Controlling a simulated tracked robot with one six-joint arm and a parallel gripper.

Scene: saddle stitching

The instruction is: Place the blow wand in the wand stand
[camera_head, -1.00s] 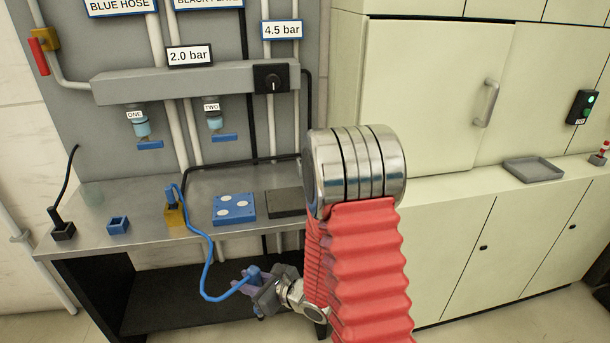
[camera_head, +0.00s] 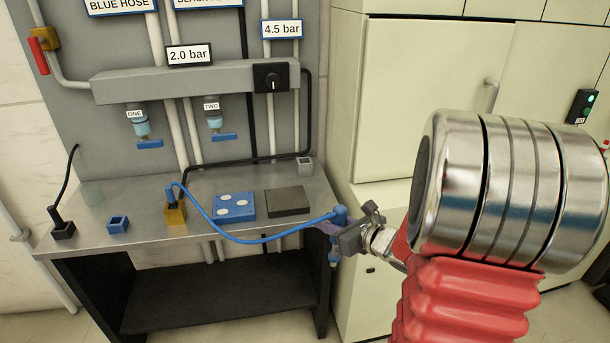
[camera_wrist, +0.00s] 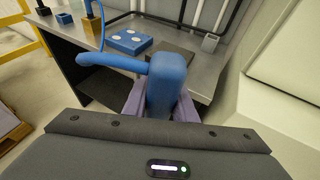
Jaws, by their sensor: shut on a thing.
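My gripper (camera_head: 336,230) is shut on the blue blow wand (camera_head: 340,215), just beyond the right front corner of the bench. The wand is roughly upright, its tip pointing down below the jaws. In the wrist view the wand (camera_wrist: 166,85) stands between the purple fingers (camera_wrist: 160,105). A blue hose (camera_head: 255,238) runs from the wand to a yellow block (camera_head: 175,214). A small blue open-topped block (camera_head: 118,225) and a small grey open-topped block (camera_head: 305,166) stand on the bench. I cannot tell which block is the wand stand.
The steel bench (camera_head: 140,238) also holds a blue plate with white discs (camera_head: 234,206), a dark plate (camera_head: 286,200) and a black block with a black hose (camera_head: 62,230). Valves (camera_head: 222,137) hang above. Cream cabinets (camera_head: 375,100) stand at right.

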